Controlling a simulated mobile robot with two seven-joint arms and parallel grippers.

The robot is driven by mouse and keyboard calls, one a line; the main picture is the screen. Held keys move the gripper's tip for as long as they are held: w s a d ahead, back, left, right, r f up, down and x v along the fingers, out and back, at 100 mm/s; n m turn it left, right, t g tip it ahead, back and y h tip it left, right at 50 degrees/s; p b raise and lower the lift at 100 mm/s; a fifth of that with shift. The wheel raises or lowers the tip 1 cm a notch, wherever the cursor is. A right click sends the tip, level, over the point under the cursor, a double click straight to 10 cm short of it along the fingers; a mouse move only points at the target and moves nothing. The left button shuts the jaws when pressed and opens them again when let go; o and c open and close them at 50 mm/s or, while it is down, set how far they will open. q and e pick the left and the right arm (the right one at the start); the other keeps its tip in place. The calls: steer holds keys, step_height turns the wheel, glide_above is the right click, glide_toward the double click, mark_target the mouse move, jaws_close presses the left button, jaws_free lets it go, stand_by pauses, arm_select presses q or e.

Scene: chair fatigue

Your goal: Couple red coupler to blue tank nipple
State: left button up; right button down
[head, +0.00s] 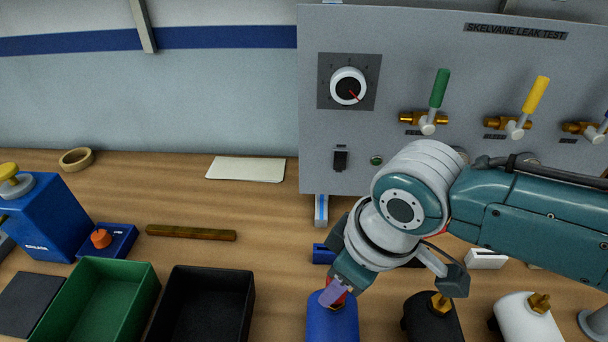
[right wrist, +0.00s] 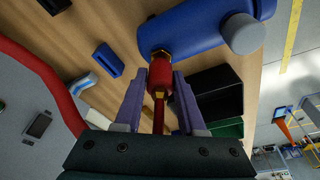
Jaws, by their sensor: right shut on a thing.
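The blue tank (head: 332,324) stands at the bottom middle of the head view, and it also shows at the top of the right wrist view (right wrist: 205,28). My right gripper (head: 335,292) is directly over its top, with its fingers pointing down. In the right wrist view the fingers (right wrist: 160,95) are closed around the red coupler (right wrist: 160,76). The coupler is lined up with the tank's brass nipple (right wrist: 160,53), its end right at it. I cannot tell whether it is seated. My left gripper is not in view.
A black tank (head: 432,320) and a white tank (head: 528,318) stand to the right. A green bin (head: 147,280) and a black bin (head: 245,285) are to the left. The leak test panel (head: 440,60) rises behind. A red hose (right wrist: 45,70) arcs past my wrist.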

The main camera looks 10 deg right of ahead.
steer(key=shift+f, duration=0.4)
steer(key=shift+c, duration=2.1)
jaws_free()
steer(key=p+v, duration=0.1)
steer(key=v, duration=0.9)
